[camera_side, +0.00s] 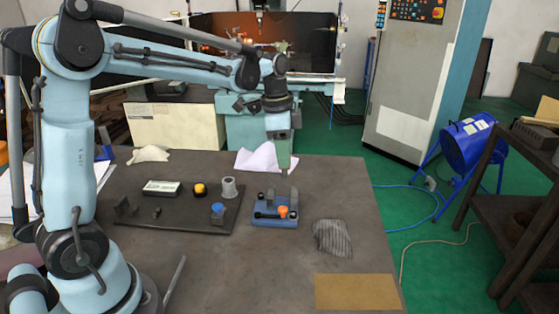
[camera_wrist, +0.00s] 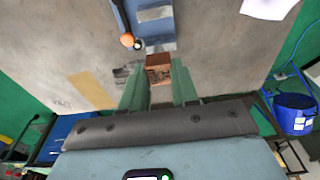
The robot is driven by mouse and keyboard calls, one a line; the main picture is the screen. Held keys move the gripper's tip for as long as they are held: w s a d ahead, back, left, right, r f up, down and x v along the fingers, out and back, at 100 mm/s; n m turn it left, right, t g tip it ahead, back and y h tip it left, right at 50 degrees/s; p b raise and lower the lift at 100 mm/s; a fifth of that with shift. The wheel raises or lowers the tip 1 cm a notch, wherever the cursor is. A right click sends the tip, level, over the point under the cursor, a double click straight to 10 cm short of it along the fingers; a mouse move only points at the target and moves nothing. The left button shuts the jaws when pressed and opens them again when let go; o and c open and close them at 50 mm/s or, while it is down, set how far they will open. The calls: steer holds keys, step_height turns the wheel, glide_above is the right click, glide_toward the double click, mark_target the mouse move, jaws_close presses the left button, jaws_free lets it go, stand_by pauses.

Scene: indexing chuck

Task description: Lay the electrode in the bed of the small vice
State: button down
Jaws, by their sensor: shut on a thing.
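The small vice (camera_side: 268,221) is a blue block with an orange knob, standing on the table right of the dark plate. In the wrist view the vice (camera_wrist: 155,25) is at the top, with pale metal faces and the orange knob on its left. My gripper (camera_side: 284,168) points down above and behind the vice in the side view, apart from it. In the wrist view its green fingers (camera_wrist: 157,84) are shut on the copper-brown, block-shaped electrode (camera_wrist: 158,60). The electrode is close to the vice's near end in that picture; its height is unclear. I cannot make out the electrode in the side view.
A dark plate (camera_side: 180,222) left of the vice carries a grey cylinder (camera_side: 229,187), a yellow-and-black round piece (camera_side: 200,190), a pale box (camera_side: 161,188) and a blue-topped part. White paper (camera_side: 256,160) lies behind. A striped grey cloth (camera_side: 332,238) and tan sheet (camera_side: 357,291) lie right.

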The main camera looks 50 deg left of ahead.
mark_target(283, 176)
steer(key=shift+f, duration=3.5)
steer(key=shift+f, duration=0.75)
steer(key=c, duration=0.8)
jaws_free()
steer(key=shift+r, duration=0.1)
steer(key=r, duration=0.8)
steer(key=s+a+r, duration=0.1)
steer(key=r, duration=0.2)
steer(key=shift+r, duration=0.4)
